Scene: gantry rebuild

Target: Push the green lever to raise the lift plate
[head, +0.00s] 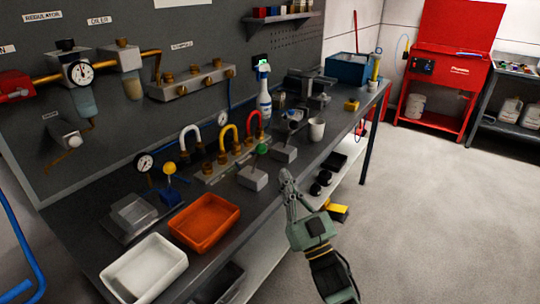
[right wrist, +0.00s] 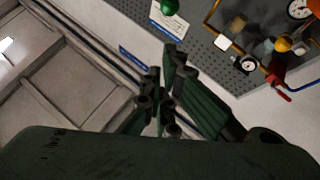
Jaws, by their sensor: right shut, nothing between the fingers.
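The green lever's round green knob (head: 262,149) stands on a short rod above a pale block at the front of the bench. The green knob also shows at the top edge of the right wrist view (right wrist: 171,6). My right gripper (head: 285,174) is shut and empty, just to the right of the lever's block and apart from the knob in the picture. Its dark fingers show closed together in the right wrist view (right wrist: 162,62). I cannot tell which part is the lift plate. My left gripper is not in view.
An orange tray (head: 205,221) and a white tray (head: 146,269) sit at the near bench end. A yellow-knobbed lever (head: 170,168), coloured hooked pipes (head: 229,138) and a white cup (head: 317,129) are nearby. A shelf lies under the bench; open floor is to the right.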

